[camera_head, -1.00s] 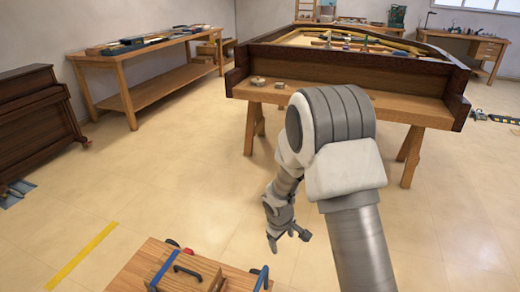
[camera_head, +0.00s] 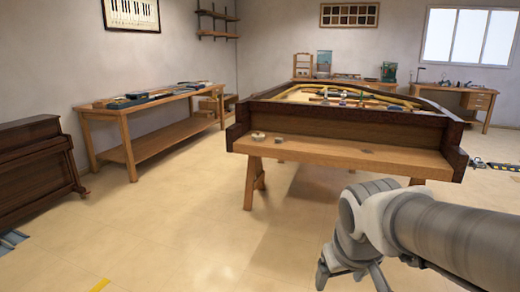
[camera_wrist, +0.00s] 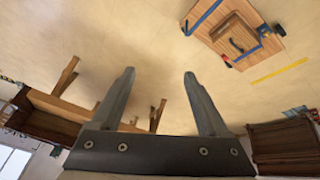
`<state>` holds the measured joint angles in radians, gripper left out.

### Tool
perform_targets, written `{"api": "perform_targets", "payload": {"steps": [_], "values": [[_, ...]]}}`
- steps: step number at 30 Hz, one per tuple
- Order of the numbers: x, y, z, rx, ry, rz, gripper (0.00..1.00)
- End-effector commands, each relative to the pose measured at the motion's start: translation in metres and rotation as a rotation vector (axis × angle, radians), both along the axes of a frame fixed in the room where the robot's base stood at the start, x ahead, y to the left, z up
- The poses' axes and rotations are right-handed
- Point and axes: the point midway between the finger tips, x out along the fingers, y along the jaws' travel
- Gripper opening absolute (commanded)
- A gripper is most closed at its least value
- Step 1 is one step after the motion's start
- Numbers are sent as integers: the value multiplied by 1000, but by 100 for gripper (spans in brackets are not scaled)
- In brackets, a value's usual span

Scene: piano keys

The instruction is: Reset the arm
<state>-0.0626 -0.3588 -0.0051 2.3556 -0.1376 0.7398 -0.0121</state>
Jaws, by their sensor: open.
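My gripper (camera_wrist: 159,74) is open in the wrist view, its two grey fingers wide apart with nothing between them. In the head view my gripper (camera_head: 350,275) shows at the bottom edge, right of the middle, pointing down and partly cut off. My arm reaches in from the lower right and bends at a pale grey joint. The gripper is over open floor and touches nothing that I can see.
A large wooden instrument case (camera_head: 330,125) stands on trestle legs ahead. A workbench (camera_head: 165,97) is at the left wall, with an upright piano (camera_head: 35,165) nearer. A wooden board with blue tape (camera_wrist: 222,28) lies low.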

Motion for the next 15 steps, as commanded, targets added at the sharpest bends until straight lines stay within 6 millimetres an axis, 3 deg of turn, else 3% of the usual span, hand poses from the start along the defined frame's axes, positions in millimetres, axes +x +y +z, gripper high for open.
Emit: {"api": "perform_targets", "payload": {"steps": [6, 13, 15], "values": [[-53, -1, 22, 72, -53, -75, 78], [-96, 2, 28, 138, -91, -124, 78], [-94, 2, 54, 135, -83, -122, 78]]}}
